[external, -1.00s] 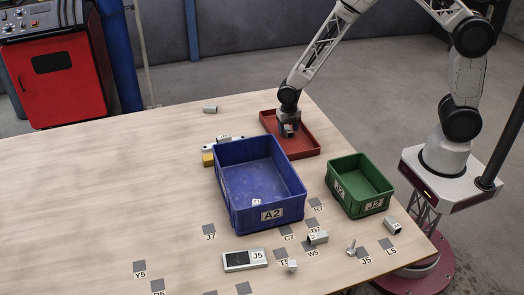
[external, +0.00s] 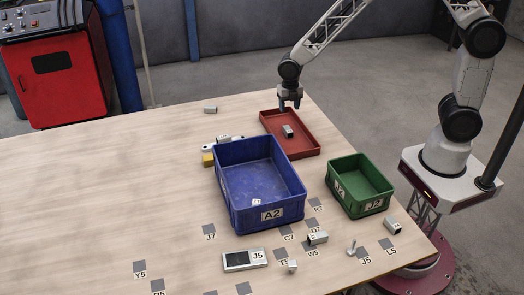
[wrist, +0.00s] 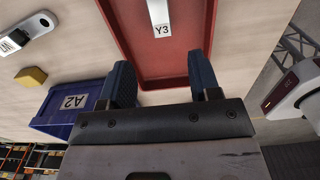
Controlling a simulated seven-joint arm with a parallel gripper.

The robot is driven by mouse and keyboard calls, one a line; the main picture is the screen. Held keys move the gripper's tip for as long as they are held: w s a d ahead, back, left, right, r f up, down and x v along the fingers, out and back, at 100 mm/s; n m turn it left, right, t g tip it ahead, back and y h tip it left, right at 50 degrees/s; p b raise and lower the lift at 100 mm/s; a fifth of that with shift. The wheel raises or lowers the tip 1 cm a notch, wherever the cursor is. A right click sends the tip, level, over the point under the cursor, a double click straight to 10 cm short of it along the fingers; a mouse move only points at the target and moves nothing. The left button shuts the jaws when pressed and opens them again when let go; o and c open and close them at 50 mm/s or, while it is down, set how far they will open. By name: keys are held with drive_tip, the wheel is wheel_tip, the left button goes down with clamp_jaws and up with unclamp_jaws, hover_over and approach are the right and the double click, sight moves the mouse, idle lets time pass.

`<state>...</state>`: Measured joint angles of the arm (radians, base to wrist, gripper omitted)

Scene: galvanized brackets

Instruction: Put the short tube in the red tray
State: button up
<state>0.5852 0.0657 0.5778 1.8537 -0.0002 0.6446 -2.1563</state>
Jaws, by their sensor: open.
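A short grey square tube (external: 287,131) lies in the red tray (external: 307,143), resting on its floor and clear of the walls. In the wrist view the tube (wrist: 158,12) is cut off by the top edge, and its end carries a Y3 label. My gripper (external: 290,107) is open and empty above the far part of the tray, apart from the tube. Both fingers of my gripper (wrist: 161,65) show spread in the wrist view with nothing between them.
A deep blue bin (external: 240,182) stands left of the tray, and a green bin (external: 343,192) stands in front. Another grey tube (external: 210,109) lies at the back left. A yellow block (external: 207,160) is beside the blue bin. Small metal parts lie at the front; the left table is clear.

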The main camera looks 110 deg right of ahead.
idle(0.6)
drive_tip(key=s+a+r+m+t, duration=0.1)
drive_tip(key=s+a+r+m, duration=0.3)
drive_tip(key=a+r, duration=0.65)
drive_tip(key=s+a+r+m, duration=0.3)
drive_tip(key=a+r+m, duration=0.2)
drive_tip(key=a+r, duration=0.55)
drive_tip(key=s+a+r+m, duration=0.3)
drive_tip(key=s+a+m, duration=0.1)
drive_tip(key=s+a, duration=0.4)
drive_tip(key=s+a+r+m+t, duration=0.1)
drive_tip(key=s+a+r+m, duration=0.3)
drive_tip(key=s+a, duration=0.4)
drive_tip(key=s+m, duration=0.1)
drive_tip(key=s, duration=0.3)
drive_tip(key=shift+r+t, duration=0.2)
drive_tip(key=shift+t, duration=0.1)
